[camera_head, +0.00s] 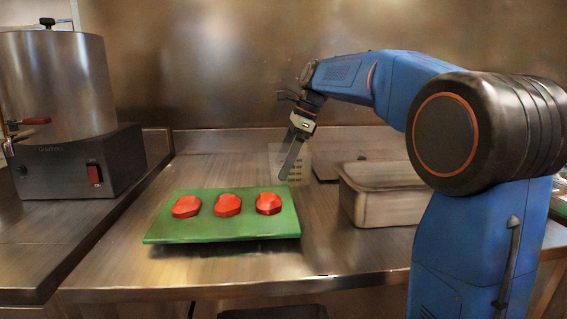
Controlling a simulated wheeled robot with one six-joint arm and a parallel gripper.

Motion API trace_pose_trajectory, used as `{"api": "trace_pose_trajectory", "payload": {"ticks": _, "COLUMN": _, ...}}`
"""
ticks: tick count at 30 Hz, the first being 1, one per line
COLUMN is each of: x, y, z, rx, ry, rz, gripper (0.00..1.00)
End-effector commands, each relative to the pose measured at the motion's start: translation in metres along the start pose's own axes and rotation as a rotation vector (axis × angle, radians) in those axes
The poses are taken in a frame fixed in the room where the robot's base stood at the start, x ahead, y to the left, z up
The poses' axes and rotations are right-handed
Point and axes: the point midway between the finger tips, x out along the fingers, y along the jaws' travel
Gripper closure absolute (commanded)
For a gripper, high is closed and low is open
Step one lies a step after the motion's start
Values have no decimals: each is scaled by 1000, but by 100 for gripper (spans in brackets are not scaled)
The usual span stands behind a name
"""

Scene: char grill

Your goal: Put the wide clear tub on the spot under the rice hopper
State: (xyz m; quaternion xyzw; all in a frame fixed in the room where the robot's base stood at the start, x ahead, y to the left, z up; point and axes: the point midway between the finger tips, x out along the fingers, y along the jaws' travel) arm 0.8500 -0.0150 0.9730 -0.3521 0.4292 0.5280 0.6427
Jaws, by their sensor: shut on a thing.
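My gripper (290,168) points down over the back middle of the steel counter. It is shut on a faint, see-through tub (303,166), which looks like the wide clear tub. The tub's edges are hard to make out against the steel, and a finger covers part of it. It is behind the right end of the green board, and I cannot tell whether it touches the counter. I cannot make out a rice hopper or the spot under it for sure in this view.
A green board (220,233) with red pieces (227,205) lies in front. A steel drum (55,85) with a red-handled tap stands at the left. The counter's back left is clear.

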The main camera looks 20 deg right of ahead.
Motion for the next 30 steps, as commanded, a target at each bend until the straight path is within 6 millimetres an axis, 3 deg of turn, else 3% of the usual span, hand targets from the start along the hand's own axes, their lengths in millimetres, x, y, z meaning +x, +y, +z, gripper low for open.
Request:
{"api": "trace_pose_trajectory", "payload": {"ticks": 8, "x": 1, "y": 0, "z": 0, "rx": 0, "ry": 0, "rz": 0, "gripper": 43}}
{"api": "trace_pose_trajectory", "payload": {"ticks": 9, "x": 2, "y": 0, "z": -1, "rx": 0, "ry": 0, "rz": 0, "gripper": 14}}
{"api": "trace_pose_trajectory", "payload": {"ticks": 11, "x": 2, "y": 0, "z": 0, "rx": 0, "ry": 0, "rz": 0, "gripper": 0}}
{"api": "trace_pose_trajectory", "payload": {"ticks": 22, "x": -7, "y": 0, "z": 0, "rx": 0, "ry": 0, "rz": 0, "gripper": 0}}
{"api": "trace_pose_trajectory", "payload": {"ticks": 30, "x": -53, "y": -1, "z": 0, "rx": 0, "ry": 0, "rz": -2, "gripper": 0}}
